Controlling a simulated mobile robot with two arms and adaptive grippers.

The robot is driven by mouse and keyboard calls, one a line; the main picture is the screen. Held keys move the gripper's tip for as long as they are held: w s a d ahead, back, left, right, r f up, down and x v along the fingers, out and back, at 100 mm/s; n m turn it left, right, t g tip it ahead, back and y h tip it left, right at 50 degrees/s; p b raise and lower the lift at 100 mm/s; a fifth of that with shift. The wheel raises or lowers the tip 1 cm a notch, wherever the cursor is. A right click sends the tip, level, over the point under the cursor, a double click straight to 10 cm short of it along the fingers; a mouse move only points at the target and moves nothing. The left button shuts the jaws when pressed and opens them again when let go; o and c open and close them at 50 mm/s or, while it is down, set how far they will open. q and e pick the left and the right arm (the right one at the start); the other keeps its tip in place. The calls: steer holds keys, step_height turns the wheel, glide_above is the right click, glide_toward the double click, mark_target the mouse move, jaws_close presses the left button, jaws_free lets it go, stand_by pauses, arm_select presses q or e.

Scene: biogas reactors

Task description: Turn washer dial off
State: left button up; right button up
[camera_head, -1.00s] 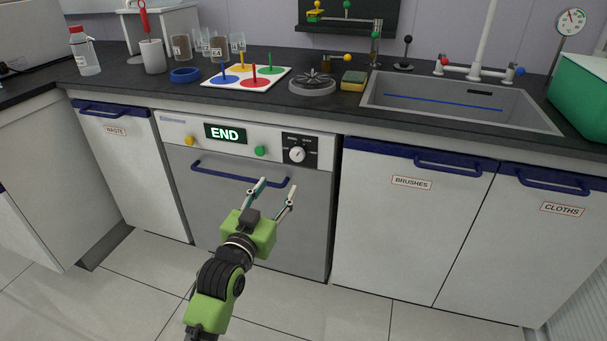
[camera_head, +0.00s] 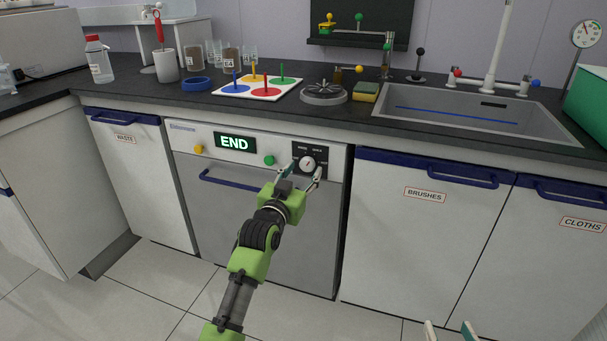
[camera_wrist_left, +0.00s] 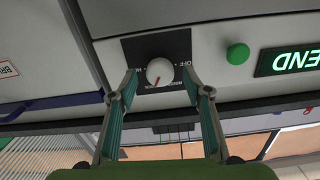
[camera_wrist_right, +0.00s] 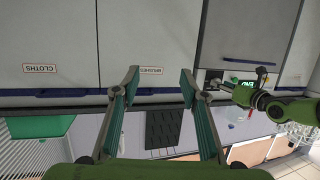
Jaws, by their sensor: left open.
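The washer (camera_head: 270,225) has a grey front, and its display (camera_head: 235,143) reads END. Its round white dial (camera_head: 307,163) sits on a black label panel at the right of the control strip. The left wrist view shows the dial (camera_wrist_left: 160,71) upside down, with a red pointer mark and an OFF label beside it. My left gripper (camera_head: 303,173) is open, its fingertips on either side of the dial. I cannot tell whether they touch it. My right gripper (camera_head: 449,328) is open and empty at the bottom edge, low before the cupboards; its fingers show in the right wrist view (camera_wrist_right: 160,75).
A green button (camera_head: 269,160) and a yellow button (camera_head: 198,149) flank the display. The blue washer handle (camera_head: 240,186) lies below. The BRUSHES cupboard (camera_head: 410,240) is to the right, the WASTE cupboard (camera_head: 140,180) to the left. The counter above holds a peg board and a sink.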

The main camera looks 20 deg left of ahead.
arm_select(q)
steer(key=shift+w, duration=0.45)
arm_select(e)
steer(key=shift+w+a+r+t+y, duration=0.1)
steer(key=shift+r+t+y, duration=0.1)
steer(key=shift+r, duration=0.15)
steer(key=shift+w+a+r+t+y, duration=0.1)
steer(key=shift+r+t, duration=0.1)
steer(key=shift+r, duration=0.15)
arm_select(q)
steer(key=c, duration=1.1)
